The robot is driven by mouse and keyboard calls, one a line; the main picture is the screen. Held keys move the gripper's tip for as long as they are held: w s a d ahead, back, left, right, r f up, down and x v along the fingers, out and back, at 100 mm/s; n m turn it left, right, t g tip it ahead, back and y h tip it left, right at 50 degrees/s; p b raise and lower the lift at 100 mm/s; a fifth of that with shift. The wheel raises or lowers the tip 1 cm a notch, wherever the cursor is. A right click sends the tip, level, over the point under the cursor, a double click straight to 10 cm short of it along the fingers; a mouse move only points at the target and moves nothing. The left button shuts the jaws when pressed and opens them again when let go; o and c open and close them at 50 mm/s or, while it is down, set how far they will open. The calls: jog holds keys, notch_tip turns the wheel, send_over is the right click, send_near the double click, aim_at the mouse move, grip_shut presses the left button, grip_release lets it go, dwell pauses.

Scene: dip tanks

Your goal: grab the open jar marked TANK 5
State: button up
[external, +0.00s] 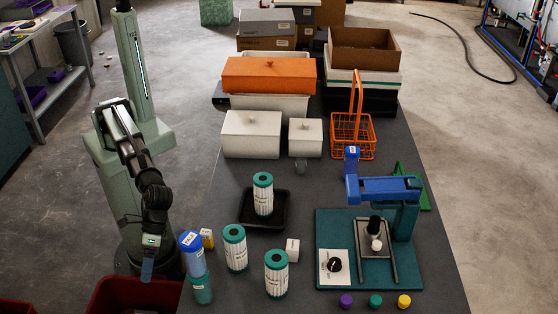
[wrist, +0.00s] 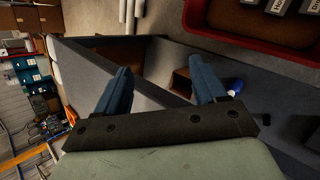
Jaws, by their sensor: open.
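No jar with a readable TANK 5 mark shows in either view.
A blue-topped bottle (external: 192,256) stands at the table's left edge. A red bin (external: 105,287) lies below my gripper; a red bin with labelled items (wrist: 190,22) shows in the wrist view. A blue-and-teal press (external: 400,190) fills the right. White boxes (external: 251,135) and an orange basket (external: 352,137) stand behind.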

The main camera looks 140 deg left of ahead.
jog(key=w+a+r+t, duration=0.1)
jog(key=w+a+r, duration=0.15)
jog(key=r, duration=0.65)
jog(key=w+a+r+t, duration=0.1)
jog(key=w+a+r, duration=0.15)
jog(key=r, duration=0.65)
jog(key=m+g+y, duration=0.6)
jog(key=m+y, duration=0.1)
jog(key=m, duration=1.2)
send_near(301, 164)
jog(key=s+a+r, duration=0.1)
jog(key=s+a, duration=0.1)
notch_tip(301, 164, down, 8)
jog(key=shift+s+r, duration=0.15)
jog(key=shift+r, duration=0.05)
jog(key=shift+w+d+f, duration=0.1)
jog(key=shift+w+f, duration=0.1)
jog(key=shift+f, duration=1.15)
jog(key=shift+w+d+f, duration=0.1)
jog(key=shift+w+f, duration=0.1)
jog(key=shift+f, duration=1.15)
